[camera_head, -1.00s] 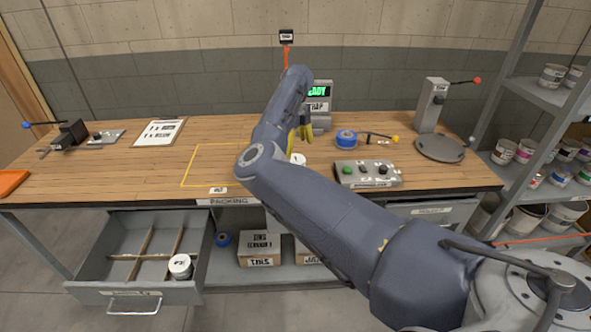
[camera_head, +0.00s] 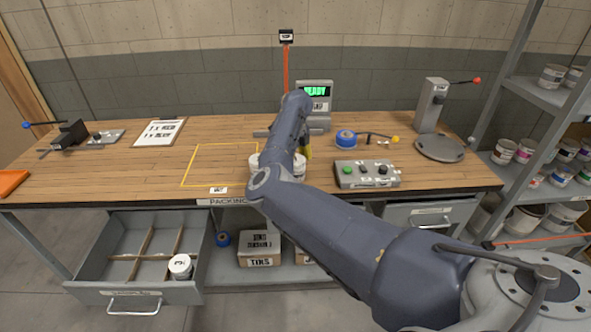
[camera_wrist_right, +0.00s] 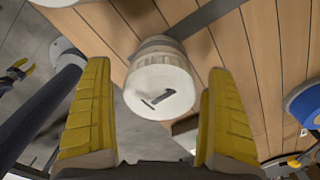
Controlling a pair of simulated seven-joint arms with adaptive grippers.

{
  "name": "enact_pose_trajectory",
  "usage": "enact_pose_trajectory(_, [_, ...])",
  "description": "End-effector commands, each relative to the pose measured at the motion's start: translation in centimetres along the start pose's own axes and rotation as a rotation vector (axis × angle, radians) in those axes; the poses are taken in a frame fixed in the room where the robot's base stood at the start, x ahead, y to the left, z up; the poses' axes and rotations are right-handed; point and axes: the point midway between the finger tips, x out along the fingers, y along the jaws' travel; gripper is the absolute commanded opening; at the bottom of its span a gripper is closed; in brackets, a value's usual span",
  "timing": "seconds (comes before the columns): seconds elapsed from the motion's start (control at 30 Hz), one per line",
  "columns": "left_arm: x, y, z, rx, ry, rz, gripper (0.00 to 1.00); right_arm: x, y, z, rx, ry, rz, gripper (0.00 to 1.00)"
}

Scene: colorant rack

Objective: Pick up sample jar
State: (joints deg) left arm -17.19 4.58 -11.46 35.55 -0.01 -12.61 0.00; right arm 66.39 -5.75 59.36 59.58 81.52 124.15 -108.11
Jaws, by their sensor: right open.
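A white-lidded jar (camera_wrist_right: 160,88) with a dark mark on its lid stands on the workbench. In the right wrist view it lies between the two yellow fingers of my right gripper (camera_wrist_right: 158,75), with a gap on both sides. In the head view my right gripper (camera_head: 306,148) is mostly hidden behind my forearm, close to a white jar (camera_head: 299,166). A second white jar (camera_head: 254,162) shows just left of the forearm. Another white-lidded jar (camera_head: 180,266) sits in the open drawer. I cannot tell which is the sample jar. My left gripper is out of view.
The open drawer (camera_head: 135,296) has wooden dividers. A button box (camera_head: 367,184) and a blue tape roll (camera_head: 346,138) stand right of the gripper. A scale display (camera_head: 316,92) is behind.

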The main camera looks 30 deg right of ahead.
Motion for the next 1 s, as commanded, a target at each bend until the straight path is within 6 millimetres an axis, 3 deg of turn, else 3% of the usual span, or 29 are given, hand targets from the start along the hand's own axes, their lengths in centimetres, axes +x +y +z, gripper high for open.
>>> enact_pose_trajectory(0.17, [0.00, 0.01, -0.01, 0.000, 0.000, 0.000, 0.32, -0.02, -0.01, 0.00, 0.000, 0.000, 0.000, 0.90])
enact_pose_trajectory(0.77, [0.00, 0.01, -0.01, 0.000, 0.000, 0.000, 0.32, -0.05, 0.02, 0.02, 0.000, 0.000, 0.000, 0.21])
enact_pose_trajectory(1.0, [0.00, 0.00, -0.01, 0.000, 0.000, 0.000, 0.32, -0.12, 0.01, 0.04, 0.000, -0.001, 0.000, 0.20])
